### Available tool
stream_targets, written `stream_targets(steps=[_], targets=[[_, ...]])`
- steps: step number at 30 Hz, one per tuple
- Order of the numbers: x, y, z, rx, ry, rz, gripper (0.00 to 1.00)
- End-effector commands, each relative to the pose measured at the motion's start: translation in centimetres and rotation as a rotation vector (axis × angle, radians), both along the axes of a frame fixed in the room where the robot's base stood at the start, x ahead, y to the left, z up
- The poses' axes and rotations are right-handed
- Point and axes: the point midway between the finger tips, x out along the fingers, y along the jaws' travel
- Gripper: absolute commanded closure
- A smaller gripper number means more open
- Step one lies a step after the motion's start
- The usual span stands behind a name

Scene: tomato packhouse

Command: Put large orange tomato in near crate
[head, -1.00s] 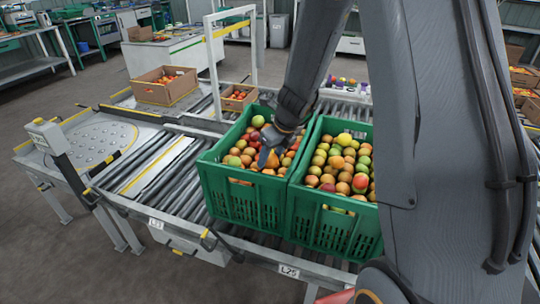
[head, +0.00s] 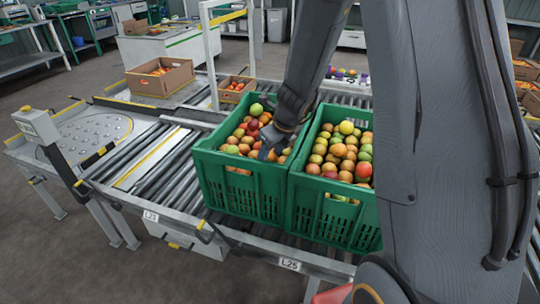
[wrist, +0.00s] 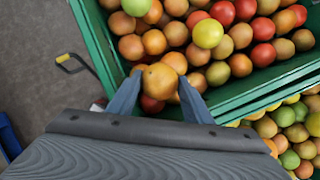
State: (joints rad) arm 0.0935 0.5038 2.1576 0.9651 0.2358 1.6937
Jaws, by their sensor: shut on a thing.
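My gripper (head: 269,152) reaches down into the left green crate (head: 240,188), near its front right corner, among mixed tomatoes. In the wrist view the large orange tomato (wrist: 160,79) sits between the two fingertips, and my gripper (wrist: 158,94) is shut on it. Other tomatoes lie close around and beneath it, and I cannot tell whether it still touches them. In the head view my fingers and wrist largely hide it. A second green crate (head: 335,218) stands close against the right side of the first, also full of mixed tomatoes.
Both crates stand on a roller conveyor (head: 150,180), whose rollers to the left are clear. Cardboard boxes (head: 160,80) with tomatoes stand behind. A white frame (head: 211,60) rises behind the left crate. The crates' adjoining walls form a raised edge between them.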

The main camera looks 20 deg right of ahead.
Motion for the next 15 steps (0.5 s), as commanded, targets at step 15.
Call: stream_targets(steps=[15], targets=[[-0.25, 0.41, -0.12, 0.004, 0.006, 0.007, 0.33]])
